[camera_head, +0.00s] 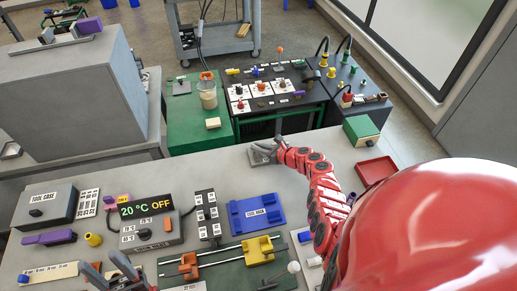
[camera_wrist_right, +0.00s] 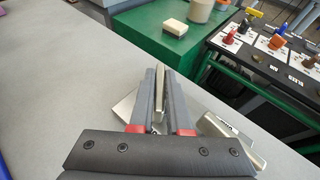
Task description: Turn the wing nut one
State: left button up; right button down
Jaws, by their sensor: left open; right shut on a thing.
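My right gripper (camera_head: 264,153) is at the far edge of the grey table, with its arm reaching from the right. In the right wrist view the two dark fingers of the right gripper (camera_wrist_right: 161,92) are shut on an upright flat metal piece (camera_wrist_right: 160,84), seemingly a wing of the wing nut. A metal plate lies below, mostly hidden by the fingers. A second pale metal piece (camera_wrist_right: 236,142) stands right of the fingers; its label is unreadable. My left gripper (camera_head: 108,273) is open and empty at the front left, low in the head view.
A green bench (camera_head: 185,128) and a black panel with knobs (camera_head: 262,88) stand beyond the table. A blue tool rack (camera_head: 256,213), a temperature controller (camera_head: 150,232), a yellow clamp (camera_head: 258,250) and a red tray (camera_head: 375,170) are on the table.

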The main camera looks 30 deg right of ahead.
dwell(0.3)
jog(key=c, duration=0.9)
grip_release()
jog(key=shift+s+d+r, duration=0.25)
jog(key=shift+s, duration=0.2)
jog(key=b+v, duration=0.2)
jog(key=v, duration=1.4)
jog(key=shift+s+r, duration=0.1)
